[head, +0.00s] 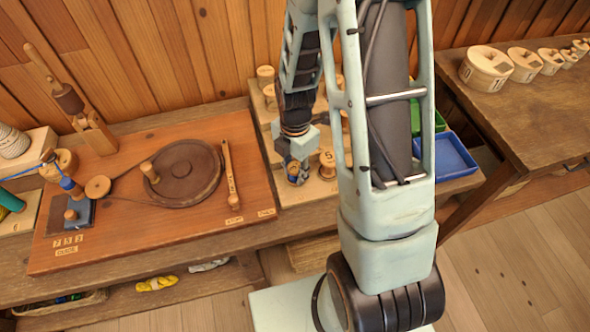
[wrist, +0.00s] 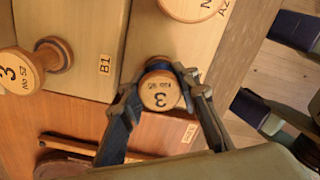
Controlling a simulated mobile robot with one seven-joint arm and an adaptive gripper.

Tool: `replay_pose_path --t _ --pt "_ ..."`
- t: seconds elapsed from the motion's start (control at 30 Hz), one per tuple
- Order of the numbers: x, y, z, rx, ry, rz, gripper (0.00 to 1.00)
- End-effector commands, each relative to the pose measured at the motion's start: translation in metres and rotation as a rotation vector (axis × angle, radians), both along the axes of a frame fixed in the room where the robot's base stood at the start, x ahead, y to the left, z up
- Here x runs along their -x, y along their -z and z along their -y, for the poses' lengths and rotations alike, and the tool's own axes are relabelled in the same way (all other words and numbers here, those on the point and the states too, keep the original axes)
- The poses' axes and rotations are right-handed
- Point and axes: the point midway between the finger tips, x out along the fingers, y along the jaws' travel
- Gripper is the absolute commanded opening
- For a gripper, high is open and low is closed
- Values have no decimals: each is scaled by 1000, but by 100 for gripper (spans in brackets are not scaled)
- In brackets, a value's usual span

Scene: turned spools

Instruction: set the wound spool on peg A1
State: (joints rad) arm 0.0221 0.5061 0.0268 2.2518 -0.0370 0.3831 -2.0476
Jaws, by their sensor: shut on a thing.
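My gripper (head: 296,174) is shut on a wound spool (wrist: 161,93), whose round wooden end reads 3 and whose blue thread shows beside the fingers. In the wrist view the two fingers (wrist: 163,100) clasp it from left and right. In the head view the spool is mostly hidden by the gripper, low at the front of the stepped peg rack (head: 300,195). The wrist view shows the labels B1 (wrist: 104,65) and A2 (wrist: 224,9) on the rack. Peg A1 and its label cannot be made out. Whether the held spool touches the rack cannot be told.
A spool marked 5 (head: 327,163) stands close right of my gripper; another spool (wrist: 22,75) shows left in the wrist view. The winding board (head: 130,225) with its dark wheel (head: 182,172) lies left. A blue tray (head: 446,157) stands right. My arm hides part of the rack.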

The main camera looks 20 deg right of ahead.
Motion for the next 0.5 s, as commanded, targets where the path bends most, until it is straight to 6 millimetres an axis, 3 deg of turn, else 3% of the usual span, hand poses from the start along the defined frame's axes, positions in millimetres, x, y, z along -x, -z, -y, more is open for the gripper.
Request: replay_pose_path --t 0.37,0.4,0.5 --pt "0 9 0 0 1 0 10" --pt "0 8 0 0 1 0 31" --pt "0 8 0 0 1 0 37"
